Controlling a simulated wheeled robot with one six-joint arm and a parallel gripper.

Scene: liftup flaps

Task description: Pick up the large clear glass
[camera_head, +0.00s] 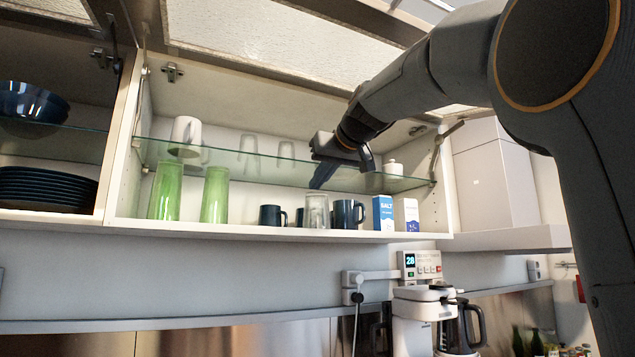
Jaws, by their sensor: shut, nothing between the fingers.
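A clear glass (316,211) stands upright on the lower board of the open middle cabinet, near its front edge. Two more clear glasses, one (249,154) and another (286,156), stand on the glass shelf above, further left. I cannot tell for sure which of them is the large one. My gripper (319,180) is at the glass shelf's front, above the lower clear glass and right of the upper ones. It is shut and empty, apart from the glasses as far as I can see.
Green glasses (214,194), dark mugs (348,214), a salt box (383,212) and a white carton (406,214) stand on the lower board. A white mug (186,134) is on the glass shelf (230,160). Raised flaps (270,40) hang overhead. A coffee machine (425,305) stands below.

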